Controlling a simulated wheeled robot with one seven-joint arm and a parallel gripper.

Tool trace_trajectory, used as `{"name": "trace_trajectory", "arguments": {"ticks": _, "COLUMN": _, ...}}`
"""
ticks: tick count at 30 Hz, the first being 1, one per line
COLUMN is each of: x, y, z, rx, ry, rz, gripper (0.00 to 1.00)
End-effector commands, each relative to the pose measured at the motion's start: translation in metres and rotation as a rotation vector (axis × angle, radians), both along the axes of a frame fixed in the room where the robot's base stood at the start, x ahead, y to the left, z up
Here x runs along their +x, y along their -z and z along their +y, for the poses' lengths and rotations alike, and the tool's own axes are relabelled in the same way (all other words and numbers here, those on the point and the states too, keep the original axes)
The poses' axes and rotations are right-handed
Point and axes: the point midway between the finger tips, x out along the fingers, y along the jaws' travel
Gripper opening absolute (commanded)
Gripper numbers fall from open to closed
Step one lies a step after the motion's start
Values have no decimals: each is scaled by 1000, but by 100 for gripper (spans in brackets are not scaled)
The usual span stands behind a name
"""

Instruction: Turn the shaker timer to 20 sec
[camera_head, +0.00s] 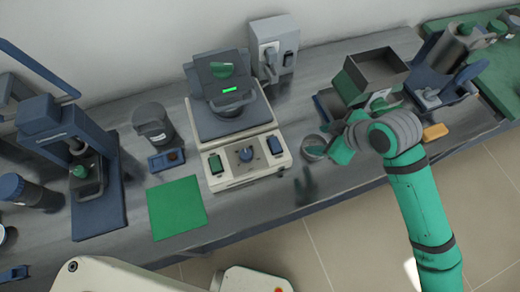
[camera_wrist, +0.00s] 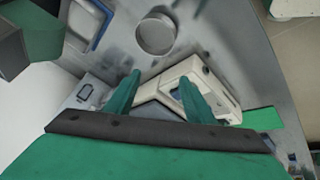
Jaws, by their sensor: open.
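A cream-based device (camera_head: 272,172) with a grey top, likely the shaker, stands at the middle of the bench. Its front panel has a dark round knob (camera_head: 246,155) between a green switch (camera_head: 215,164) and a blue switch (camera_head: 275,146). A small green display (camera_head: 230,90) glows above. I cannot read any dial markings. My gripper (camera_head: 336,146) is right of the panel, apart from the knob. In the wrist view my gripper (camera_wrist: 159,88) is open and empty, with part of the cream base (camera_wrist: 193,72) beyond the fingers. The knob is not clearly visible there.
A round metal dish (camera_wrist: 156,36) lies near my gripper; it also shows in the head view (camera_head: 314,148). An open-topped box (camera_head: 376,72) stands behind my gripper. A yellow block (camera_head: 435,132) lies at right. A green mat (camera_head: 177,207) lies left of the device.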

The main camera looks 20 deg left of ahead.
Motion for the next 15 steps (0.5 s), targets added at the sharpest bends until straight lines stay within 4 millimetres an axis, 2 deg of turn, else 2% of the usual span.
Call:
{"name": "trace_trajectory", "arguments": {"ticks": 1, "x": -3, "y": -6, "z": 25, "rx": -6, "ry": -68, "rz": 24, "gripper": 49}}
{"name": "trace_trajectory", "arguments": {"ticks": 6, "x": -23, "y": -24, "z": 88, "rx": -29, "ry": -261, "rz": 113, "gripper": 49}}
{"name": "trace_trajectory", "arguments": {"ticks": 10, "x": -40, "y": -36, "z": 121, "rx": -53, "ry": -377, "rz": 163, "gripper": 49}}
{"name": "trace_trajectory", "arguments": {"ticks": 15, "x": -54, "y": -45, "z": 144, "rx": -76, "ry": -466, "rz": 198, "gripper": 49}}
